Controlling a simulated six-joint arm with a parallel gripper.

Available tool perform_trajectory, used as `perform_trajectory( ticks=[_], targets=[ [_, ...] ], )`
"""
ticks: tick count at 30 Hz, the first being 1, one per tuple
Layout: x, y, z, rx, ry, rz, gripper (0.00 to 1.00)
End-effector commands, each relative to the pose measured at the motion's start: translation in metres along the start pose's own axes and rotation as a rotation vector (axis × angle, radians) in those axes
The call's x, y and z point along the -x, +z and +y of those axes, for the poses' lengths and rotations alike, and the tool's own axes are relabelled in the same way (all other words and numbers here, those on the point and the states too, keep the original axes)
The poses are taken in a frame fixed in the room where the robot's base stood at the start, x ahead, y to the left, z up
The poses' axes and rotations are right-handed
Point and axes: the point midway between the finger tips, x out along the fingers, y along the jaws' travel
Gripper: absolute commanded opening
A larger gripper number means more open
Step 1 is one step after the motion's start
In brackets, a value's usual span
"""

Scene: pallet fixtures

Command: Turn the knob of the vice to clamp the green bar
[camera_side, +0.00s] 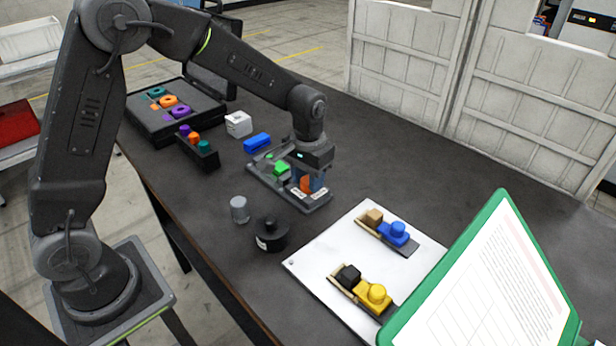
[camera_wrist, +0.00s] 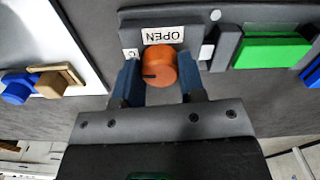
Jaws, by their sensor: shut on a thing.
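The vice (camera_side: 262,178) is a grey fixture on the dark table in the side view. Its orange knob (camera_wrist: 159,66) shows large in the wrist view, with a dark mark on its left part, beside a label reading OPEN. The green bar (camera_wrist: 271,50) lies in the vice beside a grey jaw; it also shows in the side view (camera_side: 281,168). Whether the jaws touch the bar is hard to tell. My gripper (camera_wrist: 158,80) is shut on the orange knob, with one blue finger on each side of it. In the side view the fingers partly hide the knob.
A blue block (camera_side: 257,142) and a white cube (camera_side: 238,124) lie behind the vice. A grey cylinder (camera_side: 239,209) and a black round part (camera_side: 270,237) stand in front.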

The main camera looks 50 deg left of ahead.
Motion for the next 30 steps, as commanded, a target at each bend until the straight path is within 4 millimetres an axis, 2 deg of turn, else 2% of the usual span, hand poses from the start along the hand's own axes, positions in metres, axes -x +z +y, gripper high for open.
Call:
perform_trajectory(
  ticks=[10,26,27,30],
  targets=[
    [-0.0003,0.0002,0.0001,0.138,0.000,-0.001,0.13],
    [-0.0004,0.0002,0.0002,0.162,0.000,-0.001,0.13],
    [-0.0004,0.0002,0.0002,0.162,0.000,-0.001,0.39],
    [-0.0004,0.0002,0.0002,0.161,0.000,-0.001,0.48]
  ],
)
